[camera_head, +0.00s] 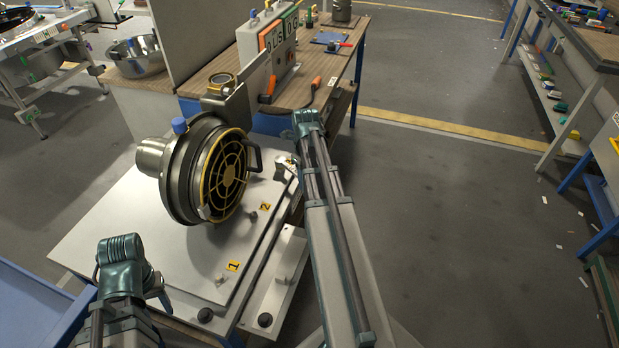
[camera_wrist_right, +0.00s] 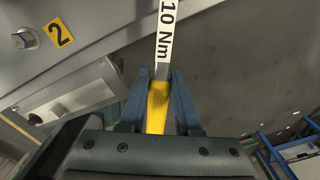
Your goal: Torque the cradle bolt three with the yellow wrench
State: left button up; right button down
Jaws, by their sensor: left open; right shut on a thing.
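The yellow wrench (camera_wrist_right: 157,105) is held in my right gripper (camera_wrist_right: 160,80), which is shut on its yellow handle. Its grey shaft carries a white "10 Nm" label and runs out of the top of the right wrist view, so its head is hidden. A hex bolt (camera_wrist_right: 24,39) sits beside the yellow "2" tag (camera_wrist_right: 59,33), left of the wrench and apart from it. In the head view the "2" tag (camera_head: 265,206) and "1" tag (camera_head: 233,266) lie on the pale plate (camera_head: 130,235). No "3" tag shows. My left gripper (camera_head: 160,292) is open and empty at lower left.
A round metal housing with a yellow grille (camera_head: 228,175) stands on the plate. A blue tray (camera_head: 35,305) is at lower left. Open floor lies right.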

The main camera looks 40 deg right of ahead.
jog(key=shift+a, duration=0.3)
jog(key=shift+d+r, duration=0.1)
jog(key=shift+r, duration=0.1)
jog(key=shift+r+p, duration=1.25)
jog(key=shift+p, duration=0.15)
jog(key=shift+r, duration=0.1)
notch_tip(320, 180, up, 4)
jog(key=p, duration=0.4)
jog(key=shift+s, duration=0.1)
